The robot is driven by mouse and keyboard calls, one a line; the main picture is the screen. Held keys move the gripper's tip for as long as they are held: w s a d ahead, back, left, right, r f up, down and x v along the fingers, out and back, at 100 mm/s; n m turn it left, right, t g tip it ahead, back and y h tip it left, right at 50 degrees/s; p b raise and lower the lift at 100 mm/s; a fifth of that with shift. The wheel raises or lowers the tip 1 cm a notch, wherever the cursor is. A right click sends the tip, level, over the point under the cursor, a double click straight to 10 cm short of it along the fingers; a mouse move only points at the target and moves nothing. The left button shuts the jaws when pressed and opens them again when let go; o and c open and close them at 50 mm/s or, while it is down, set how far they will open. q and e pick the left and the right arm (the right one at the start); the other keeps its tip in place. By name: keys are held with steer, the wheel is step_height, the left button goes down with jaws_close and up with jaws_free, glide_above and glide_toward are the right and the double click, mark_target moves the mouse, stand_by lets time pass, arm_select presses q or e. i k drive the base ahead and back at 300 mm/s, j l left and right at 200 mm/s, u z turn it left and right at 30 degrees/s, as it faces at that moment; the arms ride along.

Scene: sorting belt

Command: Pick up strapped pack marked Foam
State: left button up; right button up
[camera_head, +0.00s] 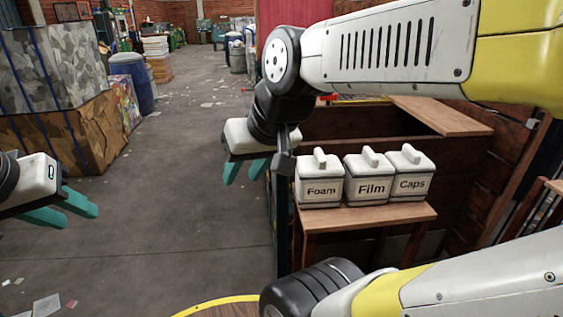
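The white pack marked Foam (320,180) stands upright on a small wooden stand (400,216), at the left end of a row of three. It has a raised handle on top, and its front label is readable. My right gripper (242,178) hangs to the left of the Foam pack, apart from it. Its two teal fingers are spread with nothing between them. My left gripper (80,215) is at the left edge of the view, far from the packs. Its teal fingers are also apart and empty.
Similar white packs marked Film (369,181) and Caps (411,176) stand close beside the Foam pack. A brown wooden structure (470,185) rises behind the stand. Large bales (60,135) and a blue barrel (131,82) stand at the left. The middle floor is clear except for litter.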

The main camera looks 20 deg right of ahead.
mark_target(319, 177)
steer(key=i+l+u, duration=0.1)
steer(key=l, duration=0.3)
steer(key=i+l+u, duration=0.1)
steer(key=l, duration=0.35)
steer(key=i+l+u, duration=0.1)
steer(key=l, duration=0.8)
steer(key=k+l+u, duration=0.1)
steer(key=l, duration=0.45)
steer(key=k+l, duration=0.1)
steer(key=l, duration=0.4)
steer(key=l+u, duration=0.15)
steer(key=l, duration=0.4)
steer(key=k, duration=0.05)
